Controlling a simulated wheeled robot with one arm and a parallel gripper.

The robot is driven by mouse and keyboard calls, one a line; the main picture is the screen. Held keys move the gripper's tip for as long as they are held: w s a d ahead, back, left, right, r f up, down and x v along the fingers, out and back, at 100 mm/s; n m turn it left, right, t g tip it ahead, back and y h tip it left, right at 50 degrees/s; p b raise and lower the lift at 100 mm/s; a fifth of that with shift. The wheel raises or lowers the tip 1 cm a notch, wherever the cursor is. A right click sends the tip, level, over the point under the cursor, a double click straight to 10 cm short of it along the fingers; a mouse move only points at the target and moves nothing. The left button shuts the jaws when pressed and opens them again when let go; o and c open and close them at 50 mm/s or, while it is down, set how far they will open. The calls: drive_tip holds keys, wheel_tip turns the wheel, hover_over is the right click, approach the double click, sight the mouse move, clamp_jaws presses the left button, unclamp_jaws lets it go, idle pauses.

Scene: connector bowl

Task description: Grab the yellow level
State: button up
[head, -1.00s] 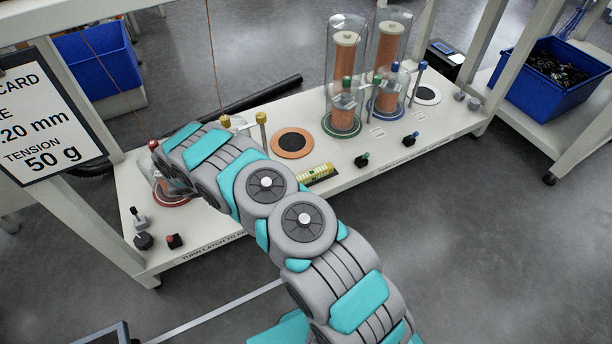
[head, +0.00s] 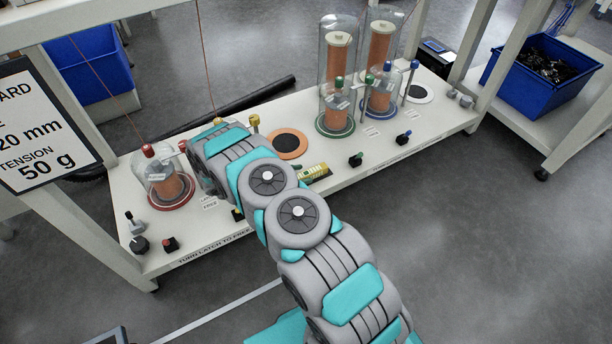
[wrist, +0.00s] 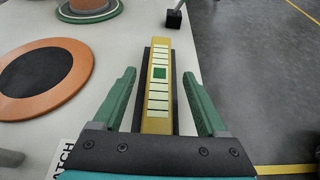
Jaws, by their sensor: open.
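The yellow level (wrist: 160,72) is a bar with pale rectangles and a green square, lying on a dark base on the white bench top (wrist: 110,80). In the wrist view it lies lengthwise between the two green fingers of my gripper (wrist: 160,80). The fingers are open, with a gap on each side of the level. The level's near end is hidden behind the gripper's body. In the head view the level (head: 313,172) shows at the bench's front edge, partly hidden by my arm.
An orange ring with a dark centre (wrist: 45,75) lies left of the level. Two clear-covered copper spools (head: 337,85) (head: 381,70) stand further right on the bench. A red-based spool under a dome (head: 170,190) stands at left. Small latches (head: 356,159) line the front edge.

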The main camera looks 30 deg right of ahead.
drive_tip(key=shift+d+f, duration=0.25)
drive_tip(key=shift+d, duration=0.3)
clamp_jaws()
idle(0.4)
